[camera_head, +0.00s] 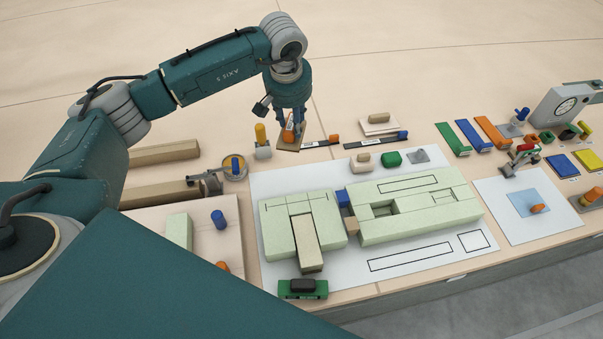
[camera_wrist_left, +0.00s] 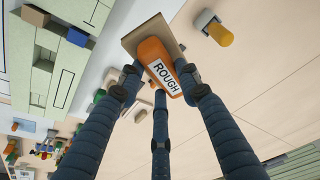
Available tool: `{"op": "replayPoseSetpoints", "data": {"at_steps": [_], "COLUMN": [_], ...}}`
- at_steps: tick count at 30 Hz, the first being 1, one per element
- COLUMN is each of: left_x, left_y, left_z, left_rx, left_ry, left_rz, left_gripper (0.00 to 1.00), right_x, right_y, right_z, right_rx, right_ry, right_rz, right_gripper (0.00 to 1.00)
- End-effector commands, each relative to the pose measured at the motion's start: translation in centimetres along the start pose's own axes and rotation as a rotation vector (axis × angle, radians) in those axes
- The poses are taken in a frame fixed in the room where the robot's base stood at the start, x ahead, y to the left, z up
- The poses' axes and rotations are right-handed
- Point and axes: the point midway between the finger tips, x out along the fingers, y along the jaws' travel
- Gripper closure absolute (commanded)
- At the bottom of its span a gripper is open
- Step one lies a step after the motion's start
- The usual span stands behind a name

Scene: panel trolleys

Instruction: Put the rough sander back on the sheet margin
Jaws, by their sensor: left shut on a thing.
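The rough sander is an orange grip labelled ROUGH on a flat tan plate. In the left wrist view the rough sander (camera_wrist_left: 162,66) sits between the fingers of my left gripper (camera_wrist_left: 160,90), which is shut on it. In the head view my left gripper (camera_head: 291,121) holds the rough sander (camera_head: 289,136) behind the white sheet (camera_head: 262,180), near the sheet's far edge. I cannot tell its exact height above the table. The sheet carries pale green panel blocks and bare outlined margins along its front. My right gripper is not in view.
A yellow-topped holder (camera_head: 262,142) stands just left of the sander. Black label strips (camera_head: 322,143) and a tan-handled block (camera_head: 380,124) lie to its right. A green tool (camera_head: 303,288) lies at the sheet's front left. The table behind is clear.

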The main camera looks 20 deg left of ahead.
Motion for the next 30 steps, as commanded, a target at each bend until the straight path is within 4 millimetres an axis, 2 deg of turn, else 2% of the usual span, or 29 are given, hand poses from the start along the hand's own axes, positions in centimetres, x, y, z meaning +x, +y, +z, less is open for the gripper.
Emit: {"op": "replayPoseSetpoints", "data": {"at_steps": [1,6,12,16,23,30], "left_x": [1.7,6.2,11.3,13.5,14.9,18.4], "left_y": [0.0,0.0,0.0,0.0,0.0,0.0], "left_z": [0.5,1.8,3.1,3.6,3.9,4.8], "left_rx": [0.0,0.001,0.0,0.0,0.001,0.0], "left_ry": [-0.003,-0.004,-0.004,-0.002,-0.001,-0.002], "left_rz": [-0.001,0.0,0.001,0.0,0.001,0.001], "left_gripper": [1.0,1.0,1.0,1.0,1.0,1.0], "right_x": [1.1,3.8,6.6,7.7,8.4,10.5], "right_y": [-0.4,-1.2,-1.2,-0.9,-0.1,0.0], "right_z": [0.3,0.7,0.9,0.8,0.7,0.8], "right_rx": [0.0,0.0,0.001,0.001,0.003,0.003], "right_ry": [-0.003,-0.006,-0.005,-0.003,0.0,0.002], "right_rz": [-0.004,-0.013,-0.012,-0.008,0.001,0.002], "right_gripper": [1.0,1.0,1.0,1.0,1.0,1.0]}}
